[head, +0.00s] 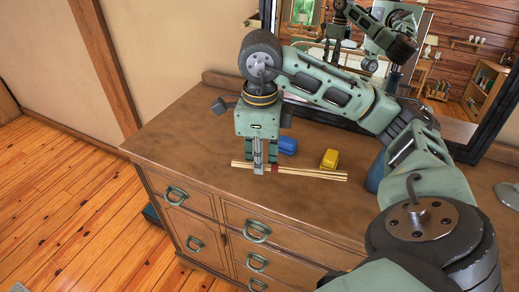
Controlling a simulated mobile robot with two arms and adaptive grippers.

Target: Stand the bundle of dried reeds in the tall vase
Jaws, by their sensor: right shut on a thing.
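The bundle of dried reeds (312,173) is a thin, pale, straight bunch with a dark red band near its middle. It lies level, roughly left to right, over the front part of the dresser top. My right gripper (265,170) points down from above and is shut on the bundle close to the band. I cannot tell whether the bundle touches the wood. A blue-grey upright thing (375,175), perhaps the tall vase, stands to the right of the bundle. My right arm hides most of it, and its opening does not show. My left gripper is out of view.
A blue toy-like block (288,145) and a yellow one (329,158) sit just behind the bundle on the wooden dresser (185,135). A dark-framed mirror (487,100) stands at the back. The dresser's left part is clear. A pale round thing (508,195) is at the right edge.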

